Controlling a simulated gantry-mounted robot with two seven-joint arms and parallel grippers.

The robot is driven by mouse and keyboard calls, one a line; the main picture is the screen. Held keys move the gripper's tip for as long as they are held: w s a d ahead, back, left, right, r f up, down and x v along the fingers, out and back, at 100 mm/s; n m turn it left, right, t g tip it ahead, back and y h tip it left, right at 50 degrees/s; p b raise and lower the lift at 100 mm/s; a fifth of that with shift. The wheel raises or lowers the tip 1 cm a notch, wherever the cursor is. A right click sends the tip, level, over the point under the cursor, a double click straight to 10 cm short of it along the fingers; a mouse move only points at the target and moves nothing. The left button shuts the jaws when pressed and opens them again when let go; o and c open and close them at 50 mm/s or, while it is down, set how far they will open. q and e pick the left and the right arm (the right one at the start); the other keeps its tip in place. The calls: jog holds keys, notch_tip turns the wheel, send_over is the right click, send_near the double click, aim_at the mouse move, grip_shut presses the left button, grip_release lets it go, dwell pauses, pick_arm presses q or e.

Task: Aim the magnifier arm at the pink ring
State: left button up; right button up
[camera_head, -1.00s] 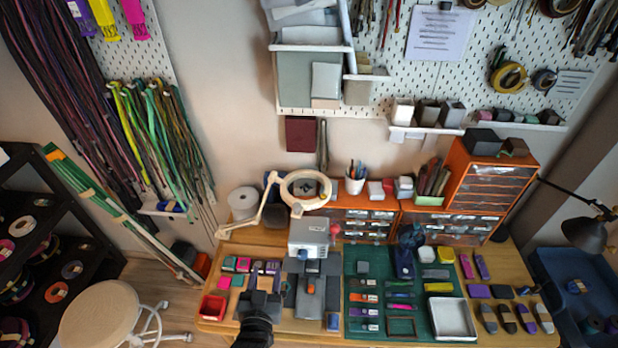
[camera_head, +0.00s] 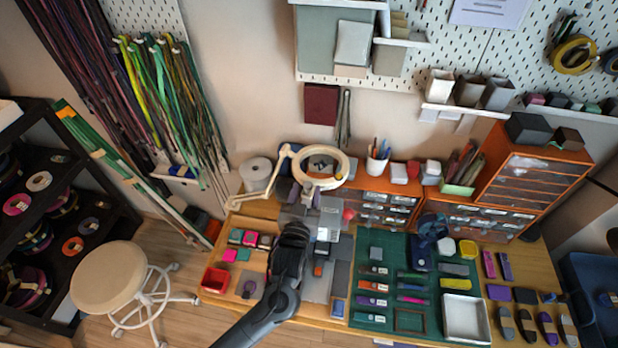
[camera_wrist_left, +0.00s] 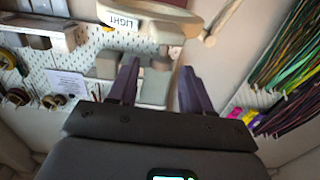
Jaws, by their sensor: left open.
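The cream magnifier arm (camera_head: 268,175) stands at the back left of the desk, with its round lens head (camera_head: 321,167) over the back of the desk. My left gripper (camera_head: 306,198) is raised just below and in front of the lens head. In the left wrist view its two purple fingers (camera_wrist_left: 160,88) are apart with nothing between them. The lens head's rim, with a "LIGHT" label (camera_wrist_left: 118,20), shows beyond and above the fingertips; I cannot tell whether they touch. A pink ring-shaped roll (camera_head: 17,204) lies on the dark shelf at far left. My right gripper is not in view.
A grey machine (camera_head: 330,218) stands behind my left gripper. Orange drawers (camera_head: 385,208) and a pen cup (camera_head: 377,164) are right of the lens head. A red bin (camera_head: 215,279) sits at the desk's left front, and a green mat (camera_head: 410,296) lies to the right.

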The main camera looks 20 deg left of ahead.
pick_arm(q)
jog(key=shift+w+a, duration=0.25)
jog(key=shift+w, duration=1)
jog(key=shift+w+a, duration=0.2)
jog(key=shift+w, duration=1.05)
grip_shut()
